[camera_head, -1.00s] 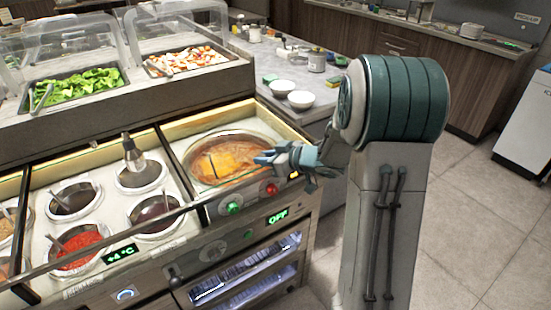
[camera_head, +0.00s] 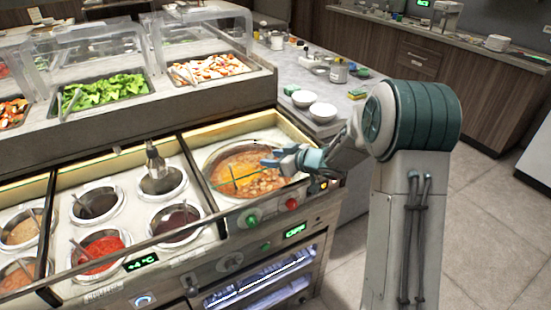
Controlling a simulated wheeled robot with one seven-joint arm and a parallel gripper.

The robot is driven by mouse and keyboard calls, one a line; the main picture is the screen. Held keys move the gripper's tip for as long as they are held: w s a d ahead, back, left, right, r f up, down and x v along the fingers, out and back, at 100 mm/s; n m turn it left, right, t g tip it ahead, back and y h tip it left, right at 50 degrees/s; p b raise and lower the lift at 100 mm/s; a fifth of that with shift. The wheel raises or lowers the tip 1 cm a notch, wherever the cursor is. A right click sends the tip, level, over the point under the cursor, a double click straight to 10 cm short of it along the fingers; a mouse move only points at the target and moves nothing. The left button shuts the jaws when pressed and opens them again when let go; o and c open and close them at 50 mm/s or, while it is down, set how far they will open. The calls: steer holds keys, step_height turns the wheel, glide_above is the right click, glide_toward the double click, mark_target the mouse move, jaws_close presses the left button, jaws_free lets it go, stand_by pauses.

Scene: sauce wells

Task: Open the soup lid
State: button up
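The soup well (camera_head: 245,183) is a round pot of orange soup set in the right bay of the counter. I cannot clearly make out a lid on it; a clear one may be there, as thin dark and green lines cross over the soup. My gripper (camera_head: 272,160), with blue-grey fingers, reaches in from the right over the right part of the soup. Whether it touches anything is too small to tell. The gap between its fingers is not clear, and I see nothing held in it.
Several sauce wells (camera_head: 98,203) lie to the left, one with a ladle (camera_head: 155,160). Behind is a raised salad bar with greens (camera_head: 103,90) under clear guards. White bowls (camera_head: 322,112) stand on the side counter. A rail runs along the front edge. Floor is free at right.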

steer(key=v, duration=1.3)
steer(key=shift+s+d+r+p, duration=0.25)
steer(key=shift+p, duration=0.1)
